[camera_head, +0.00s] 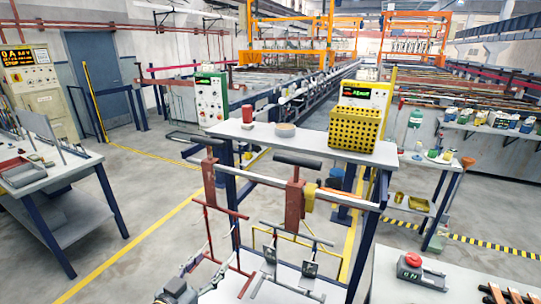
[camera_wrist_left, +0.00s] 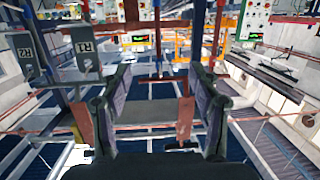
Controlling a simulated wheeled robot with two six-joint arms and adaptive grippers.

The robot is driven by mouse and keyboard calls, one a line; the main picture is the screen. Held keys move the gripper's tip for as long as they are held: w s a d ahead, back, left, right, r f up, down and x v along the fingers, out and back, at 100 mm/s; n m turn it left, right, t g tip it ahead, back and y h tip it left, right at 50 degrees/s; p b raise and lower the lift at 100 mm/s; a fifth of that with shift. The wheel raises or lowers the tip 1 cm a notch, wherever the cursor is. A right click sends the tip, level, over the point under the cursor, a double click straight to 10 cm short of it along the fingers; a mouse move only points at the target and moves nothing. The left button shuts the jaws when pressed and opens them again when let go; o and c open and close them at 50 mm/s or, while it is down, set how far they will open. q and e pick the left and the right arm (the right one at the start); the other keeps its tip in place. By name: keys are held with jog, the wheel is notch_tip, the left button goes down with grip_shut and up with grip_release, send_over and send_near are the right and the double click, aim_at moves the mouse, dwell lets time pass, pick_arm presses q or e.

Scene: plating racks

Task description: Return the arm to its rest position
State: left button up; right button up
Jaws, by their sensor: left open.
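My left gripper (camera_head: 205,270) is low in the head view, in front of and below the rack stand. Its dark fingers stand wide apart in the left wrist view (camera_wrist_left: 158,92), with nothing gripped between them. A plating rack with a red-brown hook (camera_head: 294,199) hangs at the stand's front rail (camera_head: 262,180). A second red-brown hook (camera_head: 209,182) hangs to its left, nearer my gripper's side. In the wrist view, two grey tags marked R1 (camera_wrist_left: 84,47) and R2 (camera_wrist_left: 29,54) show left of the fingers. My right gripper is not in view.
A shelf (camera_head: 330,148) above the rail carries a yellow perforated basket (camera_head: 353,129), a red can (camera_head: 247,114) and a round tan item (camera_head: 285,130). A work table (camera_head: 62,176) stands at left. A red button box (camera_head: 413,265) sits on a bench at lower right.

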pick_arm(q)
jog(key=s+a+f+n+g+y, duration=0.1)
jog(key=s+a+f+g+y, duration=0.15)
jog(key=s+f+g, duration=0.5)
jog(key=s+a+f+n+g+y, duration=0.1)
jog(key=s+a+f+g+y, duration=0.2)
jog(key=s+f, duration=0.6)
jog(key=s+a+f+g+b, duration=0.1)
jog(key=s+f+b, duration=0.1)
jog(key=f, duration=1.3)
jog(key=s+f+g+b, duration=0.1)
jog(key=f+g+b, duration=0.1)
jog(key=f, duration=1.2)
jog(key=s+a+f+n+b, duration=0.1)
jog(key=s+f+b, duration=0.1)
jog(key=s+f, duration=1.7)
jog(key=shift+a+f+g+b, duration=0.15)
jog(key=shift+a+g+b, duration=0.05)
jog(key=shift+g+b, duration=0.2)
jog(key=shift+w, duration=0.1)
